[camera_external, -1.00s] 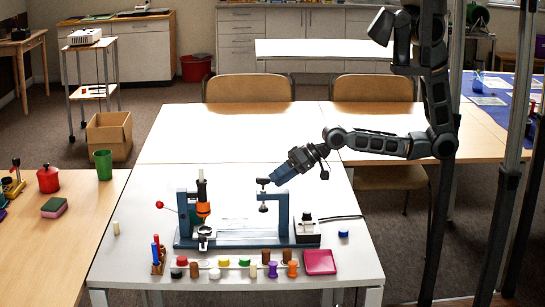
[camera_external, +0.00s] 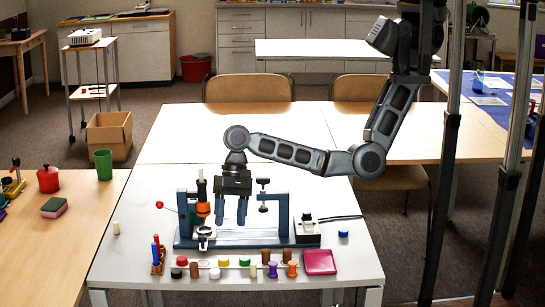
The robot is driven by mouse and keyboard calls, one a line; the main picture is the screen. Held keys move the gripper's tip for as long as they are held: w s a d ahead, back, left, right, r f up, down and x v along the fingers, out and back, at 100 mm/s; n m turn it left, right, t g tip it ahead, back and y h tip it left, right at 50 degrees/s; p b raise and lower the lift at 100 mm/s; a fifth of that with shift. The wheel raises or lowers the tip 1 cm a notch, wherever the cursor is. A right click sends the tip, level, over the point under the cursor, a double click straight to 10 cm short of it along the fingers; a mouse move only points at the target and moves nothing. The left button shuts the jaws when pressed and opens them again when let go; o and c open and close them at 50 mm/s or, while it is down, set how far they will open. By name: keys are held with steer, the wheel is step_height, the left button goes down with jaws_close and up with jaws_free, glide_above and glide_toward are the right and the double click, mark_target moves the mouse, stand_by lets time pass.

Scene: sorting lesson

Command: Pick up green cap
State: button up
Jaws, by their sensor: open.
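The green cap (camera_external: 244,261) sits in the row of small coloured pieces near the front of the white table. A yellow cap (camera_external: 224,262) is just left of it, and a pale piece stands just right of it. My gripper (camera_external: 231,219) points straight down with its two fingers apart and nothing between them. In the picture it is above and behind the green cap, in front of the blue stand's middle. It does not touch the cap.
A blue stand (camera_external: 270,238) with an orange-tipped tool (camera_external: 203,209) and a clamp screw (camera_external: 263,195) is close around my gripper. A black-and-white box (camera_external: 307,230) and a crimson tray (camera_external: 320,262) are to the right. The table's back half is clear.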

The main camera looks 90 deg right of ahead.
mark_target(245, 258)
steer(key=s+a+f+g, duration=0.1)
steer(key=f, duration=0.2)
steer(key=s+a+f+g+h, duration=0.1)
steer(key=a+f, duration=0.1)
steer(key=f, duration=0.1)
steer(key=s+a+f+g, duration=0.1)
steer(key=a+f, duration=0.1)
steer(key=shift+s+f+h, duration=0.15)
steer(key=shift+f+h, duration=0.25)
steer(key=shift+c, duration=0.2)
jaws_close()
